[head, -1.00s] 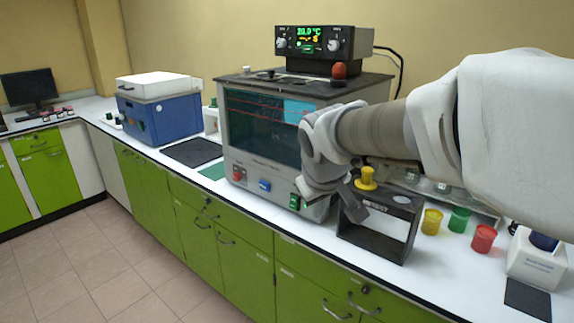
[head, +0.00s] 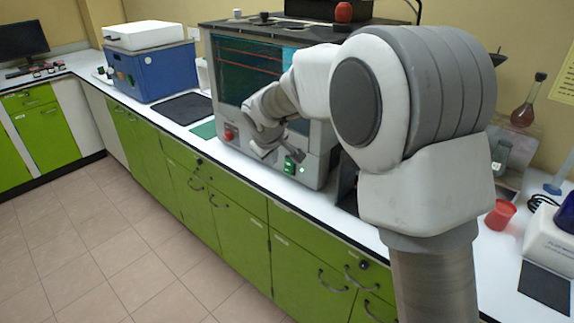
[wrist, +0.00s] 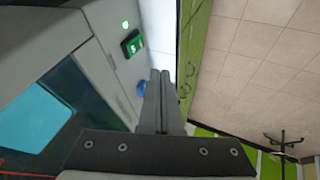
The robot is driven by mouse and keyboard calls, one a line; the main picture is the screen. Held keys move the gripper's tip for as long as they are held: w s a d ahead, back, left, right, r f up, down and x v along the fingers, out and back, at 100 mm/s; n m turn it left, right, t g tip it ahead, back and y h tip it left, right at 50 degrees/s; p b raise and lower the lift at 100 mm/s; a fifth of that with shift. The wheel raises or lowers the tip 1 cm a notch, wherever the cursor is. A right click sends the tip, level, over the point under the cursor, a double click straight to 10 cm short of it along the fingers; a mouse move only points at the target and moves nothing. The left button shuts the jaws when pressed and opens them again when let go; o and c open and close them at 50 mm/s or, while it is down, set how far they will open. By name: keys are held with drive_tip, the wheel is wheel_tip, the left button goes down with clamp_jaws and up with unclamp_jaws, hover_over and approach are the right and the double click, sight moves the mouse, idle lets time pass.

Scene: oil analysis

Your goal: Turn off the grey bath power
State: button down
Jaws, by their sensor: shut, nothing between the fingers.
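The grey bath (head: 310,165) stands on the bench with a dark front window. A lit green rocker switch (head: 289,166) is at the lower right of its front panel, with a small bright green light beside it; the switch also shows in the wrist view (wrist: 132,43). A red knob (head: 228,133) is at the panel's left. A blue switch (wrist: 141,88) shows partly behind my fingers in the wrist view and is hidden in the head view. My gripper (wrist: 160,74) is shut and empty, in front of the panel close to the green switch, apparently not touching it.
My arm covers part of the bath and the bench to its right. A blue box (head: 155,72) with a white lid stands farther left. A red cup (head: 500,214) and a white device (head: 550,245) are at the right. The floor before the green cabinets is clear.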

sight(289, 166)
idle(0.3)
drive_tip(key=x, duration=0.4)
drive_tip(key=w+d+x, duration=0.1)
drive_tip(key=x, duration=0.2)
drive_tip(key=d+x, duration=0.1)
drive_tip(key=x, duration=0.3)
drive_tip(key=shift+w+r, duration=0.15)
drive_tip(key=shift+w, duration=0.15)
drive_tip(key=shift+w+d, duration=0.25)
drive_tip(key=shift+w, duration=0.15)
